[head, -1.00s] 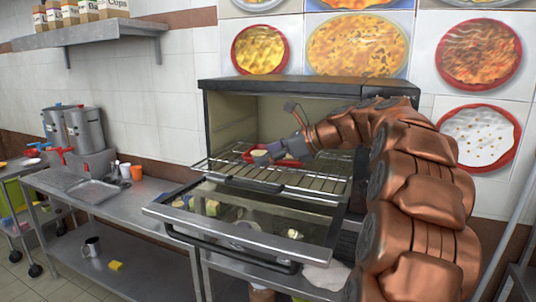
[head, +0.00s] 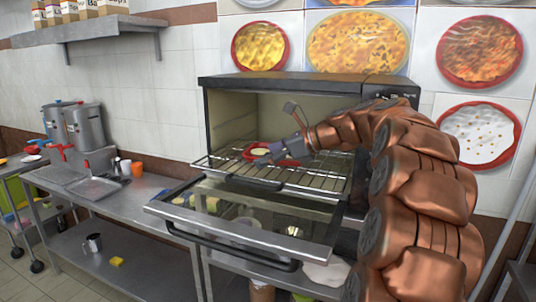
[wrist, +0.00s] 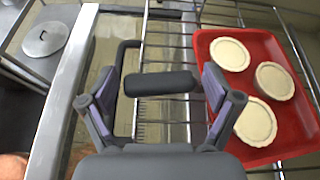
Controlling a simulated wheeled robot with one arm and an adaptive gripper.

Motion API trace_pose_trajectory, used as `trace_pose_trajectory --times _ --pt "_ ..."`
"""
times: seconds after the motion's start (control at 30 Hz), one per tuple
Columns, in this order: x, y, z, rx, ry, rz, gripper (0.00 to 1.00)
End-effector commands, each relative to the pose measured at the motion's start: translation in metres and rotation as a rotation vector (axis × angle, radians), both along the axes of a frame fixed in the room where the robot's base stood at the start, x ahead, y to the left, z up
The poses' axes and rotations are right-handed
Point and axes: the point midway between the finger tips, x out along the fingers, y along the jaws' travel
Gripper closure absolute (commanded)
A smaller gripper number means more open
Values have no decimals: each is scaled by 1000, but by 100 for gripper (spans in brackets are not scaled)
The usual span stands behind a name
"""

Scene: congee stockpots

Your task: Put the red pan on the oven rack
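The red pan (wrist: 283,122) holds three pale round pastry shells and lies on the wire oven rack (wrist: 170,28). In the head view the pan (head: 248,151) sits on the rack (head: 308,180), partly hidden behind my gripper (head: 268,158). In the wrist view my gripper (wrist: 161,88) has its two fingers wide apart. Its right finger is close to the pan's left edge; I cannot tell whether they touch. No pan wall shows between the fingers. The rack is pulled partway out of the oven (head: 280,110).
The glass oven door (head: 250,222) hangs open below the rack, its handle toward the front. A steel table (head: 130,205) at the left carries a tray and cups. Two steel stockpots (head: 85,126) stand behind.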

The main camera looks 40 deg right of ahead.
Motion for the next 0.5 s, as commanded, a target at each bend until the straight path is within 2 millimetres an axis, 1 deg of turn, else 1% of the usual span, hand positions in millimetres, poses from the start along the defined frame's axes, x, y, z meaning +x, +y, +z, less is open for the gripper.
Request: trace_pose_trajectory --times 0.07,0.37,0.5 --pt "0 0 1 -1 -2 0 0" --pt "0 -1 1 -2 -2 -1 0" --pt "-6 -4 5 -2 -4 -1 0"
